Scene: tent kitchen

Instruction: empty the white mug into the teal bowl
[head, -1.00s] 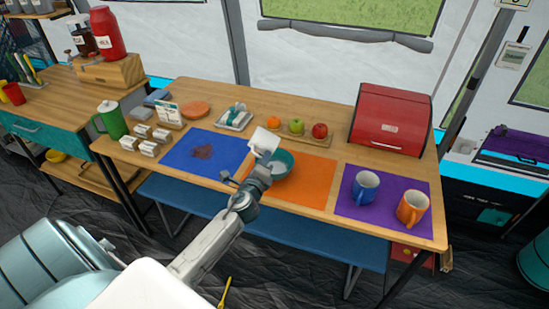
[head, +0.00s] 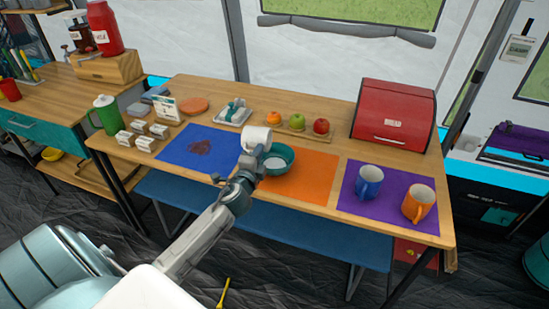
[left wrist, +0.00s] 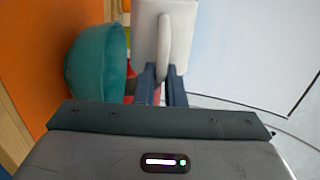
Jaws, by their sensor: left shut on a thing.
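The white mug (head: 257,136) is held in the air at the back left of the teal bowl (head: 288,154). My left gripper (head: 250,162) is shut on its handle. In the left wrist view the mug (left wrist: 148,30) appears tipped onto its side, beside and above the bowl (left wrist: 92,65); the handle lies between the fingers (left wrist: 160,92). The mug's inside is hidden. The bowl stands on the orange mat (head: 312,180), and a pale patch shows inside it. My right gripper is not in view.
A blue mug (head: 368,182) and an orange mug (head: 418,204) stand on the purple mat (head: 385,212) at right. The blue mat (head: 185,157) bears a dark stain. A fruit board (head: 290,132) lies behind the bowl. A red bread box (head: 393,115) is at back right.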

